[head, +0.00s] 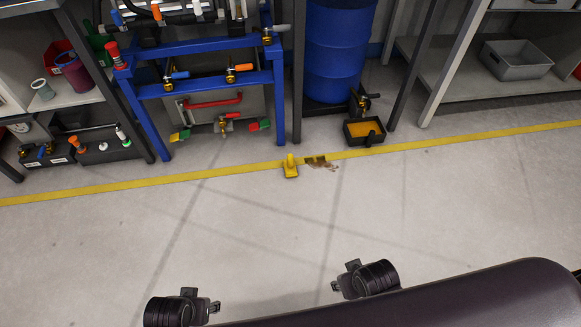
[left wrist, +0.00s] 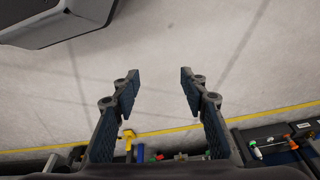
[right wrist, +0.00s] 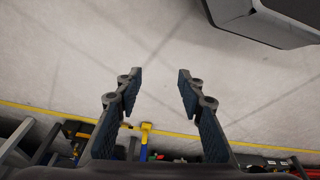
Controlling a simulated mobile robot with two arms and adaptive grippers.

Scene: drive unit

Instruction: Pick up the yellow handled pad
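The yellow handled pad (head: 290,170) stands on the concrete floor at the yellow line, in front of the blue frame, with its short handle up. A small yellow shape that looks like it shows low in the left wrist view (left wrist: 129,134) and in the right wrist view (right wrist: 146,127). My left gripper (left wrist: 159,77) is open, with nothing between its fingers. My right gripper (right wrist: 158,75) is also open and empty. Both are well apart from the pad. In the head view only dark parts of my arms show at the bottom, far short of it.
A brown stain (head: 320,162) lies on the floor right of the pad. A black tray with yellow contents (head: 365,132) sits beneath the blue barrel (head: 337,50). The blue frame (head: 200,90) and shelves line the back. The floor in front is clear.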

